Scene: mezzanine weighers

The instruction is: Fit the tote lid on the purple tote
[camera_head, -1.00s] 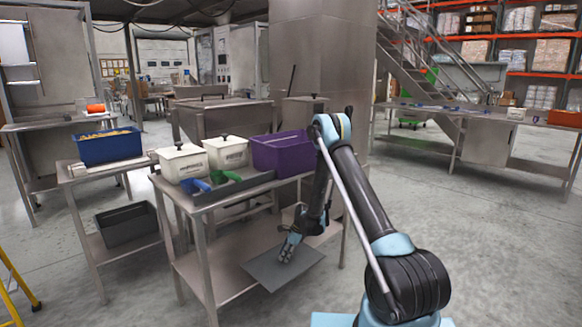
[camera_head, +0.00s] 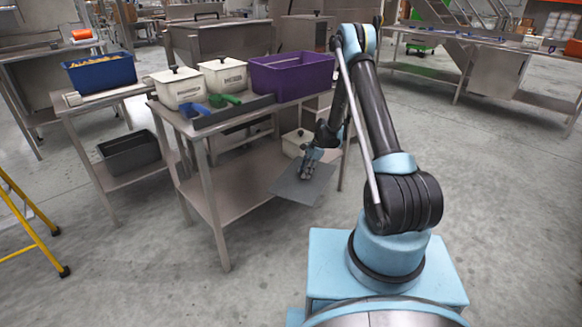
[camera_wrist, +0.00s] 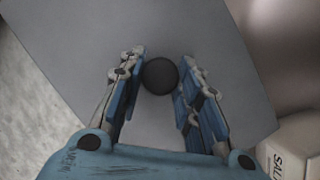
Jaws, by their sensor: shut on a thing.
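The purple tote (camera_head: 292,76) stands upright and open-topped at the right end of the metal table's top. The tote lid is a flat grey plate (camera_head: 290,184), low at the front right of the table, near the height of its lower shelf. It also fills much of the wrist view (camera_wrist: 75,45). My gripper (camera_head: 307,172) is above the lid. In the wrist view my gripper (camera_wrist: 160,88) has its fingers on both sides of the lid's round black knob (camera_wrist: 160,75), shut on it. The lid is below and apart from the tote.
Two white lidded bins (camera_head: 180,88) and a grey tray (camera_head: 235,113) with blue and green scoops share the tabletop. A white box (camera_head: 294,143) sits on the lower shelf (camera_head: 235,190), close behind my gripper. A yellow ladder (camera_head: 35,235) stands left. Front floor is clear.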

